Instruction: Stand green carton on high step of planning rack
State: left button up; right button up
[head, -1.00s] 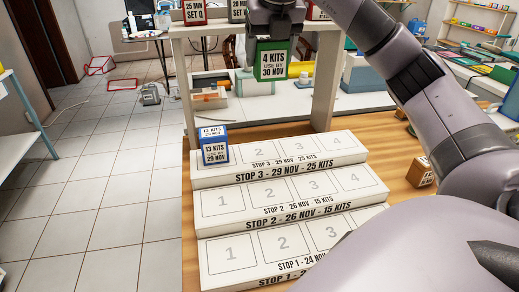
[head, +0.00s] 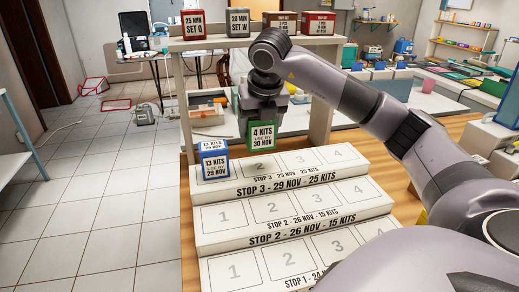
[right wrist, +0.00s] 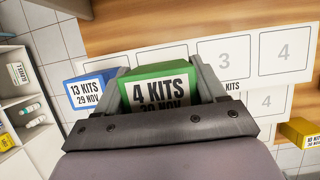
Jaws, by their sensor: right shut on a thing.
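The green carton (head: 262,134), labelled 4 kits, use by 30 Nov, is held upright in my right gripper (head: 263,112). In the right wrist view the two fingers grip the green carton (right wrist: 160,90) on both sides. The carton hangs over spot 2 of the high step, Stop 3 (head: 326,164), of the white planning rack; I cannot tell whether it touches. The blue carton (head: 214,160), labelled 13 kits, stands on spot 1, just left of it. It also shows in the right wrist view (right wrist: 88,94). My left gripper is not in view.
Spots 3 and 4 of the high step are empty. The middle step (head: 290,212) and low step (head: 300,255) look bare where visible. A white shelf (head: 250,42) behind holds several red, grey and brown boxes. A yellow carton (right wrist: 300,132) lies right in the right wrist view.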

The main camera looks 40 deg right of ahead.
aim_at(262, 125)
jog(key=shift+f, duration=2.9)
jog(key=shift+f, duration=0.1)
jog(key=o, duration=1.1)
jog(key=shift+c, duration=0.2)
jog(key=shift+a+r, duration=0.1)
jog(key=shift+r, duration=0.35)
jog(key=v, duration=1.1)
jog(key=shift+s+r, duration=0.15)
jog(key=shift+s, duration=0.05)
